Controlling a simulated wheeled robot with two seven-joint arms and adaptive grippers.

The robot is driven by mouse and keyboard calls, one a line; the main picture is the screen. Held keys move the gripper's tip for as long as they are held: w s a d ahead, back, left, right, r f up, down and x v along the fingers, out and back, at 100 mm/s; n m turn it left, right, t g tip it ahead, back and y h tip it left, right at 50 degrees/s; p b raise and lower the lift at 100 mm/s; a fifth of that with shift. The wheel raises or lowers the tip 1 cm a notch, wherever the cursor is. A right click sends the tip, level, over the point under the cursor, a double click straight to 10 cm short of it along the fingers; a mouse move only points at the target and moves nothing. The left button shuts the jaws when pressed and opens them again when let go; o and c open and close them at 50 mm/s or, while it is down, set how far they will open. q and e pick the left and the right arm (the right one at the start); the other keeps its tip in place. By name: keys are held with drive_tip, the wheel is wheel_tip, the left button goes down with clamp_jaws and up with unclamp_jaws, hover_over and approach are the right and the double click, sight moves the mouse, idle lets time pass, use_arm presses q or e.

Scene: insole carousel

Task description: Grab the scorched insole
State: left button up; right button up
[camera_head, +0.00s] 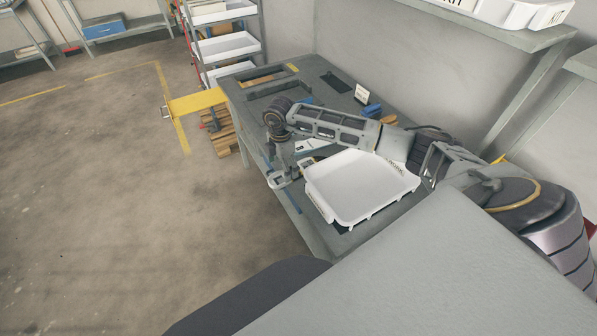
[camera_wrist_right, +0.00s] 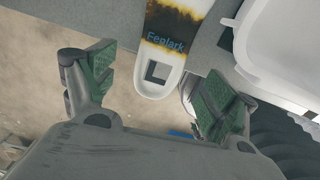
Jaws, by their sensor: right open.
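The scorched insole (camera_wrist_right: 178,35) shows at the top of the right wrist view. It is white, with a dark brown and yellow burnt band, blue lettering "Feplark" and a square mark near its rounded end. That end points toward my right gripper (camera_wrist_right: 158,88), which is open, with its green pads apart on either side of the end and no contact visible. The insole's far end is cut off by the frame. In the head view my right gripper (camera_head: 280,178) is at the workbench's front edge, left of the white tray; I cannot clearly make out the insole there.
The white tray (camera_head: 350,207) stands on the grey workbench (camera_head: 300,84) beside my right arm. A small sign (camera_head: 361,93) and blue and orange items lie farther back. A shelf rack (camera_head: 231,45) stands behind. The floor at left is open.

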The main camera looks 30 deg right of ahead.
sight(276, 180)
wheel_tip(276, 180, down, 3)
drive_tip(key=shift+r, duration=0.1)
drive_tip(key=shift+d+f, duration=0.1)
drive_tip(key=shift+f, duration=0.5)
use_arm(q)
drive_tip(key=shift+s+d+r, duration=0.1)
drive_tip(key=shift+d+r, duration=0.05)
drive_tip(key=shift+d, duration=0.3)
drive_tip(key=shift+s+d+r, duration=0.1)
drive_tip(key=shift+d+r, duration=0.05)
drive_tip(key=shift+d, duration=0.3)
drive_tip(key=shift+a, duration=0.1)
